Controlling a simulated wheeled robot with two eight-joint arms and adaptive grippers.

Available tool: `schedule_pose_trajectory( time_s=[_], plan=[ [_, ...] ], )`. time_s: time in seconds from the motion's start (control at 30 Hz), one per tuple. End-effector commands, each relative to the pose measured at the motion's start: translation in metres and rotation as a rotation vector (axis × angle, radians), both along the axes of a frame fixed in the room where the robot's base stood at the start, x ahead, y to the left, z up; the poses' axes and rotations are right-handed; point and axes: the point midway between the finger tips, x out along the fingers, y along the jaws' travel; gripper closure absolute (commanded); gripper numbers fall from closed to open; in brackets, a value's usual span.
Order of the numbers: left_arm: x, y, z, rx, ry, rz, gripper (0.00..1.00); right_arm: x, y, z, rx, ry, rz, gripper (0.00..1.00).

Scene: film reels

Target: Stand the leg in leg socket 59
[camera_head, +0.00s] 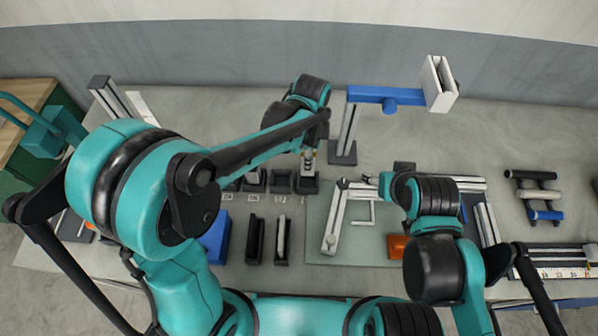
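Several dark leg sockets stand in a row on the table, the rightmost one (306,186) just below my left gripper (308,163). The small labels in front of them are too small to read, so I cannot tell which is 59. My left gripper points down over this socket, with a small metallic part between or at its fingers. I cannot tell whether that is a leg or the fingers themselves. A black holder (281,241) in front carries a pale bar; the holder beside it (255,241) looks empty. My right gripper (378,182) is mostly hidden by its wrist, over the green mat.
The green mat (318,250) bears a silver frame (333,222) and an orange block (398,246). A tall post with a blue arm (385,96) and white block stands behind. A blue bin (215,240) is left of the holders. Colored rollers (541,195) lie at right.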

Motion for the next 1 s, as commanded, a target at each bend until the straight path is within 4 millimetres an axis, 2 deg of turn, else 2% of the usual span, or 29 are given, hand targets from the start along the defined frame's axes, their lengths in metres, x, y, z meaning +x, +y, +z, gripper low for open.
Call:
schedule_pose_trajectory(
  time_s=[0.1,0.2,0.37,0.6,0.97,1.0],
  plan=[
    [0.000,0.000,-0.028,0.000,0.000,0.000,1.00,0.000,0.000,-0.010,0.000,0.000,0.000,0.43],
    [0.000,0.000,-0.043,0.000,0.000,0.000,1.00,0.000,0.000,-0.014,0.000,0.000,0.000,0.43],
    [0.000,0.000,-0.055,0.000,0.000,0.001,1.00,0.000,0.000,-0.017,0.000,0.000,0.000,0.43],
    [0.000,0.000,-0.087,0.000,0.000,0.001,1.00,0.000,0.000,-0.027,0.000,0.000,0.000,0.43],
    [-0.001,0.000,-0.091,0.000,0.000,0.001,1.00,0.000,0.000,-0.029,0.000,0.000,0.000,0.43],
    [0.000,0.000,-0.092,0.000,0.000,0.001,0.64,0.000,0.000,-0.030,0.000,0.000,0.000,0.43]
  ],
)
